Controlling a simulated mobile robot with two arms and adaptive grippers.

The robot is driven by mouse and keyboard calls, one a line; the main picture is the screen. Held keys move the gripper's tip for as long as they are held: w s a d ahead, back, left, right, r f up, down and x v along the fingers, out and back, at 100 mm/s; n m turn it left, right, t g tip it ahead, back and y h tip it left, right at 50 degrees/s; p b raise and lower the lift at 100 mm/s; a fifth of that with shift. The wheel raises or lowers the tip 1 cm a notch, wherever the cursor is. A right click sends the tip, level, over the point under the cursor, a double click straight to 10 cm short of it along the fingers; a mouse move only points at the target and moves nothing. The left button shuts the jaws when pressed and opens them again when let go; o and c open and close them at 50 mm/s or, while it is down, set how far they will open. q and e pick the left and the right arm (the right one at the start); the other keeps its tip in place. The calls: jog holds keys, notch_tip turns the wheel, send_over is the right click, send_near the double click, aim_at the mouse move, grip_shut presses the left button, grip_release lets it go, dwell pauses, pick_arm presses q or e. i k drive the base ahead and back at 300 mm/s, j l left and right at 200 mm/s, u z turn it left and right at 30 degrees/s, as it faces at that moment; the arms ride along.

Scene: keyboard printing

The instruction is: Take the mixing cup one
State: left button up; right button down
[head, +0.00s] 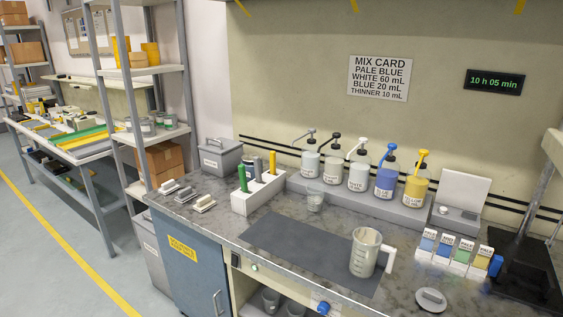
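A clear graduated jug (363,256) with a white handle on its right stands upright at the right end of the dark mat (290,250). Something pale like a stirrer or spout shows at its rim. A smaller clear cup (315,201) stands behind the mat, in front of the pump bottles. I cannot tell for certain which of these is the mixing cup. More clear cups (270,299) sit on a shelf under the bench, partly cut off by the lower edge. Neither of my grippers shows in the head view.
Several pump bottles (358,175) stand on a grey ledge at the back. The mat's left part is clear.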

aim_at(315, 198)
jog(key=i+j, duration=0.2)
jog(key=i, duration=0.3)
jog(key=i+j+z, duration=0.1)
jog(key=i+j, duration=0.15)
jog(key=i, duration=0.25)
